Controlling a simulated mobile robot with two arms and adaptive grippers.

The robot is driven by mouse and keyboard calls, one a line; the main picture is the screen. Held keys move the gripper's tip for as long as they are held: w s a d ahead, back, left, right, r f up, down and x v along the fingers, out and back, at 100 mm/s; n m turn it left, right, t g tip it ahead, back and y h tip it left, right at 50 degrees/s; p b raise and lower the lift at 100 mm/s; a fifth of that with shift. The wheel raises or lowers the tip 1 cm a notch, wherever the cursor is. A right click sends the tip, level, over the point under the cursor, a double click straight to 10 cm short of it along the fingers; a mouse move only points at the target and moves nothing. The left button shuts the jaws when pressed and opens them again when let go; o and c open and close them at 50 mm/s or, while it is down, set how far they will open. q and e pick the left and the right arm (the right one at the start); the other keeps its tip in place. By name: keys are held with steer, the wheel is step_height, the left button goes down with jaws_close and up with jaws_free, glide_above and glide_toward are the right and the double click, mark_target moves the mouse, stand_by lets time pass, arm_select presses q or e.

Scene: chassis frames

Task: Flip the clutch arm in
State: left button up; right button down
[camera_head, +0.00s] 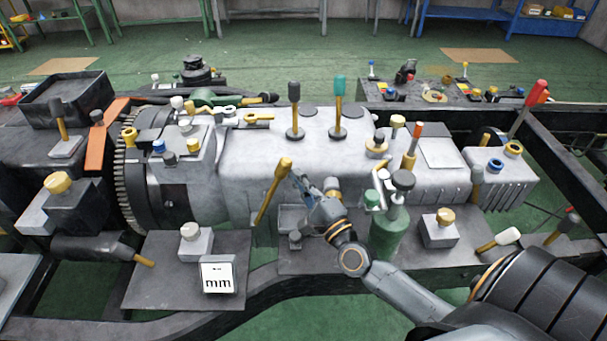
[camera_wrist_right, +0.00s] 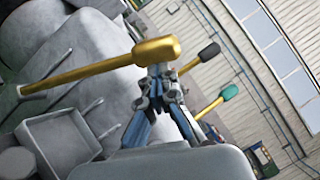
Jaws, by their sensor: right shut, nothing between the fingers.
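A yellow lever with a thick yellow knob, which I take to be the clutch arm (camera_head: 270,196), stands tilted on the near side of the grey gearbox housing (camera_head: 240,165). Its knob leans up and to the right. My right gripper (camera_head: 295,177) is just right of the knob, with its fingers shut and empty. In the right wrist view, the lever (camera_wrist_right: 90,75) crosses the upper left, and its knob sits right at the tips of my right gripper (camera_wrist_right: 160,72). I cannot tell whether they touch. My left gripper is out of view.
Black-knobbed (camera_head: 294,93) and teal-knobbed (camera_head: 340,90) levers stand on top of the housing. A green canister (camera_head: 388,236) is close to my right forearm. A small open grey box (camera_head: 292,217) lies below the gripper. A "mm" sign (camera_head: 218,277) stands at the front.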

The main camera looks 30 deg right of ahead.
steer(key=w+a+r+n+g+p, duration=0.1)
steer(key=w+a+r+n+p, duration=0.1)
steer(key=a+p, duration=0.3)
steer(key=w+a+r+n+g+p, duration=0.1)
steer(key=w+a+p, duration=0.3)
steer(key=p, duration=0.5)
steer(key=shift+a+r+n+y, duration=0.3)
steer(key=shift+a+r+n, duration=0.05)
steer(key=shift+a+n, duration=0.25)
